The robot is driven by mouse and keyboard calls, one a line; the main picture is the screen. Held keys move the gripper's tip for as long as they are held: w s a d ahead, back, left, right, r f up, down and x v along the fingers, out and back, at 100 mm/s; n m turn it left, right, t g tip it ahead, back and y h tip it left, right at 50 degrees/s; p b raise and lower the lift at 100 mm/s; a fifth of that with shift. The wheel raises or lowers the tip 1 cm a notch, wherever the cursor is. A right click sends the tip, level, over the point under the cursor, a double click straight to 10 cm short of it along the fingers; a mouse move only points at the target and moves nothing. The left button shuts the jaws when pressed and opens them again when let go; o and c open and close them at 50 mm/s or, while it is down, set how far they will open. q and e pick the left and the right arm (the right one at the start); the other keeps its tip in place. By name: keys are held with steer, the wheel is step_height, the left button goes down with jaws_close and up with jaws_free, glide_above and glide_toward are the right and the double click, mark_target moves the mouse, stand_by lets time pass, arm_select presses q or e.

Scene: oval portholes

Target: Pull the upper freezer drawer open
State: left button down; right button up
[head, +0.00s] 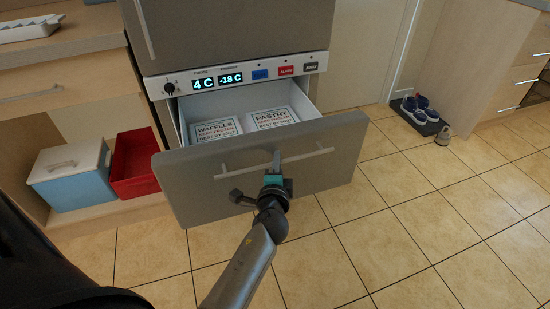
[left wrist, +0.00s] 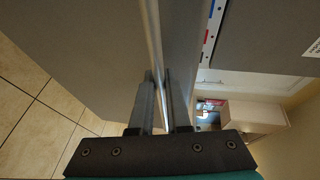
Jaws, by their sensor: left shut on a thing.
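The upper freezer drawer (head: 190,177) stands pulled out below the control panel in the head view. Its grey front has a thin bar handle (head: 232,172). Inside lie two white boxes, one marked waffles (head: 217,130) and one marked pastry (head: 272,119). My left gripper (head: 277,160) is shut on the handle near its middle. In the left wrist view the bar handle (left wrist: 152,45) runs between the two fingers (left wrist: 160,88), with the drawer front beside it. My right gripper is not in view.
A cooler box (head: 70,175) and a red crate (head: 134,165) stand on a low shelf to the left. Shoes on a dark mat (head: 420,115) lie at the back right. The tiled floor (head: 400,220) to the right of the drawer is clear.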

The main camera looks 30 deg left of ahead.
arm_select(q)
steer(key=shift+s+d, duration=0.4)
steer(key=shift+d, duration=0.1)
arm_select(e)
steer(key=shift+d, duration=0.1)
arm_select(q)
steer(key=c, duration=0.9)
jaws_free()
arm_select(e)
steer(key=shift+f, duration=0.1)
